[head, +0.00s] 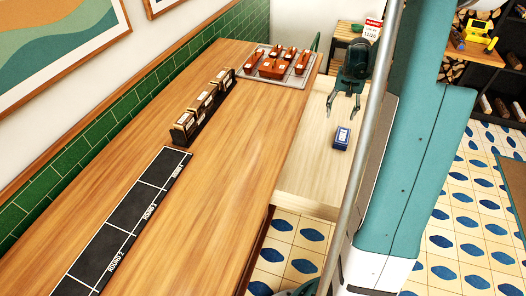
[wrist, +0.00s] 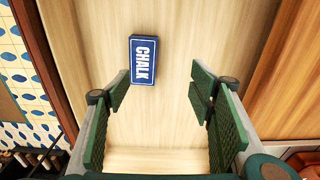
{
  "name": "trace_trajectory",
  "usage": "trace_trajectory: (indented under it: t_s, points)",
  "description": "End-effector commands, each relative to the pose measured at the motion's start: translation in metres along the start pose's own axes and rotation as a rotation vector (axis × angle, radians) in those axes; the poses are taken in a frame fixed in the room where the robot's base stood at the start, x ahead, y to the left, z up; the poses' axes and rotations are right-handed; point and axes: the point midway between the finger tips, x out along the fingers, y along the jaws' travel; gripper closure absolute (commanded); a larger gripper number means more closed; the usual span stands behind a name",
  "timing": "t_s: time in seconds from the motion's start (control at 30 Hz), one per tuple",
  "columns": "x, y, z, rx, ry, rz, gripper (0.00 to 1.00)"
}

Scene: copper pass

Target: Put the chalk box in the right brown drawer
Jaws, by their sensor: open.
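The chalk box (head: 341,138) is a small blue box on the pale wooden surface beside the long counter. In the wrist view the chalk box (wrist: 143,60) shows its white CHALK lettering, beyond the fingertips and left of the middle. My gripper (head: 344,113) is open and empty, above the pale surface and farther back than the box. Its green-padded fingers (wrist: 162,100) are spread wide in the wrist view, with nothing between them. I cannot clearly make out a brown drawer in either view.
A grey tray (head: 303,80) with several reddish-brown containers (head: 272,68) sits at the counter's far end. A black rack (head: 197,125) of boxes and a black ROUND board (head: 110,235) lie along the counter (head: 215,185). Clear pale surface surrounds the chalk box.

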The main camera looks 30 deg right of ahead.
Motion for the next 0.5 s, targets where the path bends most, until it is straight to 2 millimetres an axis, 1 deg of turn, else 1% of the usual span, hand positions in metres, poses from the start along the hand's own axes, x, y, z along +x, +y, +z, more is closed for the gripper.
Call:
trace_trajectory:
  t_s: [0.03, 0.2, 0.37, 0.5]
  points:
    - [-0.010, -0.010, 0.007, -0.015, 0.009, -0.001, 0.46]
    - [-0.042, -0.040, 0.030, -0.064, 0.045, -0.008, 0.46]
    - [-0.069, -0.066, 0.053, -0.108, 0.079, -0.015, 0.46]
    - [-0.091, -0.087, 0.076, -0.147, 0.108, -0.022, 0.46]
